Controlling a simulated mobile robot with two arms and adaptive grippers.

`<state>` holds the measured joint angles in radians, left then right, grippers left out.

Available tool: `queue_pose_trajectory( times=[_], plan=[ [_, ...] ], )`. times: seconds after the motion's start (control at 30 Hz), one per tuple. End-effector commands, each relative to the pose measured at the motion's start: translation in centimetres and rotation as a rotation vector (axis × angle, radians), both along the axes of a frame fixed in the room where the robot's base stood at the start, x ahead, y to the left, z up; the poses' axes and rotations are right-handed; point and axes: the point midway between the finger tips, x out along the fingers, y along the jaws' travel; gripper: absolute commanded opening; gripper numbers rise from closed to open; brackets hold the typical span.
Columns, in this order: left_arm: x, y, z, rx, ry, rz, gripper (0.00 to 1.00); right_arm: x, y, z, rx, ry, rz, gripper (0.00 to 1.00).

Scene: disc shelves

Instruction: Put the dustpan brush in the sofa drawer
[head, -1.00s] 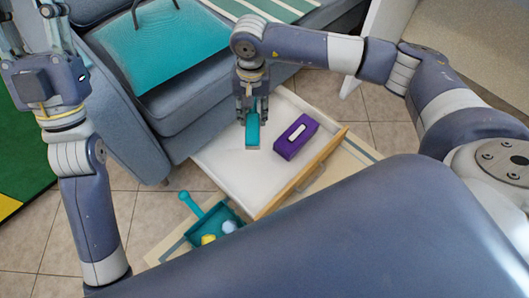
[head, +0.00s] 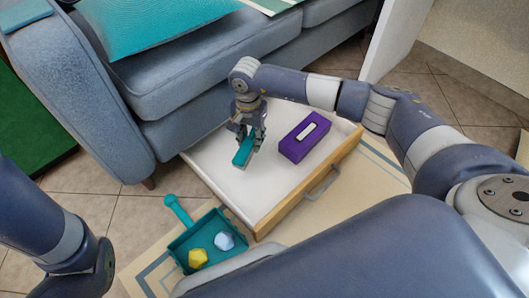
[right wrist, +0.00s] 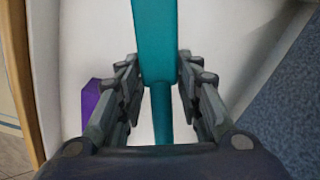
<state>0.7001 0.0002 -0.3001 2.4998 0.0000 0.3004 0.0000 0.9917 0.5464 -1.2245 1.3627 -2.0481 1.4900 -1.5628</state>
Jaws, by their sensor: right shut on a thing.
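The teal dustpan brush (head: 242,153) is in my right gripper (head: 250,133), over the white floor of the open sofa drawer (head: 206,168). In the right wrist view, the brush (right wrist: 155,40) has its handle between the fingers of the right gripper (right wrist: 158,100). I cannot tell whether the brush touches the drawer floor. Only links of my left arm show; its gripper is out of view.
A purple tissue box (head: 305,138) lies in the drawer, right of the brush. A teal dustpan (head: 190,240) with a yellow and a pale blue lump sits on the floor before the drawer. The blue sofa (head: 200,70) stands behind.

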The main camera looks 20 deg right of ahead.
Motion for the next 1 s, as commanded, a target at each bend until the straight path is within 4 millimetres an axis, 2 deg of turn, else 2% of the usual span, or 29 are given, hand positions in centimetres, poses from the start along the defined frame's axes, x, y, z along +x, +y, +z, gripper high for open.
queue_pose_trajectory(
  times=[0.3,0.53,0.7,0.8,1.0],
  plan=[
    [-0.1,0.0,-4.0,0.000,-0.001,0.000,0.40,0.0,0.0,-5.4,0.001,0.001,-0.001,0.14],
    [0.0,0.0,-5.2,0.000,-0.001,0.000,0.40,0.0,0.0,-7.1,0.001,0.000,-0.001,0.14],
    [-0.1,0.0,-7.0,0.000,-0.001,0.000,0.40,-0.1,0.0,-9.5,0.000,0.001,-0.001,0.14],
    [-0.1,0.0,-7.4,0.000,-0.001,0.000,0.40,0.0,0.0,-10.0,0.001,0.001,-0.001,0.14],
    [-0.1,0.0,-7.1,0.001,-0.001,0.000,0.40,0.0,0.0,-9.8,0.000,0.000,-0.001,0.14]
  ],
)
